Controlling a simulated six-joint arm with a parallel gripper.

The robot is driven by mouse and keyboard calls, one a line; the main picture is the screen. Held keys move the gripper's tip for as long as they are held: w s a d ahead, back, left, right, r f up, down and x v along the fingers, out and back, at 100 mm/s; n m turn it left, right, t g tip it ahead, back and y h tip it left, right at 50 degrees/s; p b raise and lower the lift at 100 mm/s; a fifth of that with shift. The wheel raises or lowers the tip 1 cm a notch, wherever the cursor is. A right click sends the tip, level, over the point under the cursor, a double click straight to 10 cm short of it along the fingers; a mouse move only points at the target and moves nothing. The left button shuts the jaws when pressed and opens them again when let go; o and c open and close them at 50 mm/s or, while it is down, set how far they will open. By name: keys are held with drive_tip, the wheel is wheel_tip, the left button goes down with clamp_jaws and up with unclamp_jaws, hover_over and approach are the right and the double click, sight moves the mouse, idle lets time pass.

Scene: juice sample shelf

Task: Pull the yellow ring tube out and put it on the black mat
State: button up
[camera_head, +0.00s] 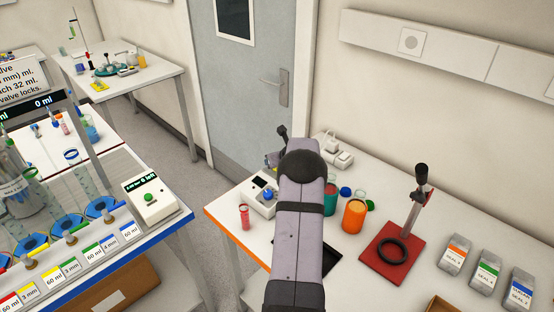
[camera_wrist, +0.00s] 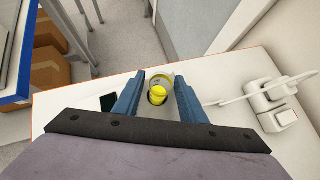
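The yellow ring tube (camera_wrist: 158,94) shows from above in the wrist view, with a clear rim and yellow inside. My gripper (camera_wrist: 161,76) has its two blue fingers on either side of it, with a small gap visible at each side, so it looks open around the tube. In the head view my arm hides most of the gripper and tube. The black mat (camera_head: 327,264) lies on the white table, partly hidden behind my arm.
A white device (camera_head: 257,197) and a red tube (camera_head: 244,217) stand left of my arm. An orange jar (camera_head: 354,216), a teal jar (camera_head: 329,199) and a red stand base (camera_head: 376,265) are to the right. Grey seal boxes (camera_head: 488,269) sit farther right.

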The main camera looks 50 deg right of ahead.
clamp_jaws()
drive_tip(key=shift+r+p, duration=0.8)
drive_tip(key=shift+r, duration=0.1)
idle(0.9)
drive_tip(key=shift+r+p, duration=2.4)
drive_tip(key=shift+r, duration=0.2)
